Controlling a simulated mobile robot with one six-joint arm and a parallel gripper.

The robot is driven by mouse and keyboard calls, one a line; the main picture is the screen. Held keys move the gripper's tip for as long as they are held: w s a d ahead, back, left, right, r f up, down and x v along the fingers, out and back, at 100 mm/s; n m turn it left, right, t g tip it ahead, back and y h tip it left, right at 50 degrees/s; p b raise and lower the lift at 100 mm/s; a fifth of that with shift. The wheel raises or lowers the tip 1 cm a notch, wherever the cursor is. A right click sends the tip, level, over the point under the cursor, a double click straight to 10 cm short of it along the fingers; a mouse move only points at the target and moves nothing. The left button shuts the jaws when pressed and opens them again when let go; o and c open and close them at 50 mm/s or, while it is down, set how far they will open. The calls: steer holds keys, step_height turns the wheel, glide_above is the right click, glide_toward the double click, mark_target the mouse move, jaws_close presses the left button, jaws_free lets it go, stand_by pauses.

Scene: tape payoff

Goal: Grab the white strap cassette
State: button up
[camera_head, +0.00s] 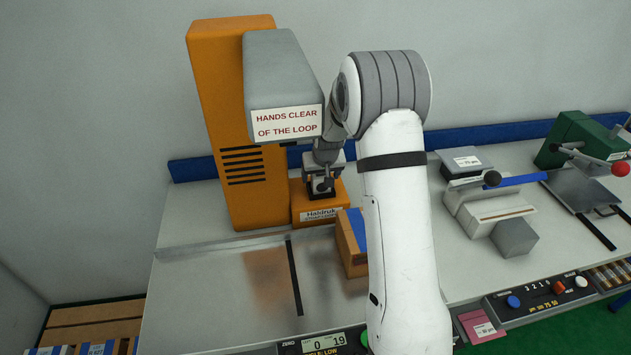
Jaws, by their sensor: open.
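My gripper (322,186) points down over an orange block labelled "Haldruk" (318,213), at the foot of the tall orange machine. It is open. A small dark and grey shape shows around its fingertips; I cannot tell whether part of it belongs to something else. I cannot make out a white strap cassette for sure. An orange box with a blue band (351,240) stands on the bench just right of the block, partly hidden behind my white arm.
The tall orange machine (228,130) carries a grey overhanging head (283,72) close to my wrist. Right of my arm are a grey-white clamp device (486,207) and a green lever press (580,140). A crate (90,322) stands low at left. The front-left bench is clear.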

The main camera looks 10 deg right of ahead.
steer(key=shift+f, duration=0.15)
steer(key=shift+c, duration=0.4)
steer(key=c, duration=1.1)
